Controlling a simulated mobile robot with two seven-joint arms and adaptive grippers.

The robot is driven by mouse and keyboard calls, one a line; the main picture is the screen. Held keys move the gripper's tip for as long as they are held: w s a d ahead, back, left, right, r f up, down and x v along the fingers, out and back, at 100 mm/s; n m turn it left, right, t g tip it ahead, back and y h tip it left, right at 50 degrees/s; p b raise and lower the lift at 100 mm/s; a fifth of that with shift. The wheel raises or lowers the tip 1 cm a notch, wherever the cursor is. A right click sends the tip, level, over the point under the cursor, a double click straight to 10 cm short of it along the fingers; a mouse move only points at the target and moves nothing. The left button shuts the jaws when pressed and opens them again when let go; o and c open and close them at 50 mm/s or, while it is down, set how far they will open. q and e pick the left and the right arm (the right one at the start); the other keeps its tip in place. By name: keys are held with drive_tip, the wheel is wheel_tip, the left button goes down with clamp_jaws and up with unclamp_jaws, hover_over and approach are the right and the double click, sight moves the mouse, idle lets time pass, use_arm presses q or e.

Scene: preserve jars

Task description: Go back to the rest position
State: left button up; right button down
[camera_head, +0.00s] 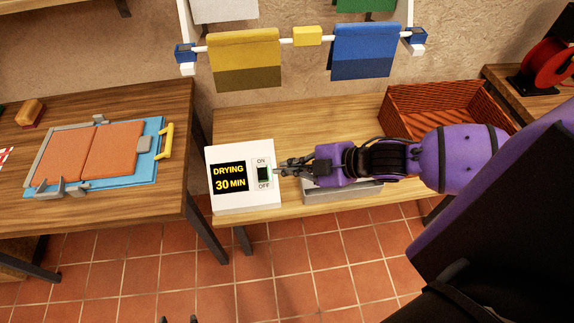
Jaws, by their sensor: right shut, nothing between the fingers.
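My right gripper (284,168) comes in from the right on my purple arm. It is shut and empty, with its fingertips at the right edge of the black ON/OFF switch (263,174) on a white box (234,199). Whether the tips touch the switch cannot be told. The box's display reads "DRYING 30 MIN". Two small dark tips at the bottom edge, left of centre, may belong to my left gripper; the rest of it is out of frame.
The wooden table (240,125) bears the box, a grey flat object (340,193) under my right arm and a wicker basket (445,95). A rail above holds yellow (245,50) and blue (362,45) cloths. A left table (165,100) holds a blue board with orange pads.

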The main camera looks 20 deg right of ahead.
idle(0.4)
drive_tip(key=s+a+f+m+t+h, duration=0.1)
drive_tip(key=s+f+m+t+h, duration=0.25)
drive_tip(key=f+m, duration=0.7)
drive_tip(key=s+f+m+g+h, duration=0.1)
drive_tip(key=s+f+m+h, duration=0.1)
drive_tip(key=s+f, duration=0.3)
drive_tip(key=s+f+m+g+h, duration=0.1)
drive_tip(key=s+f+m, duration=0.4)
drive_tip(key=s, duration=0.6)
drive_tip(key=shift+s+d+f+g+h, duration=0.25)
drive_tip(key=shift+d+f+g+h, duration=0.15)
drive_tip(key=shift+g, duration=0.25)
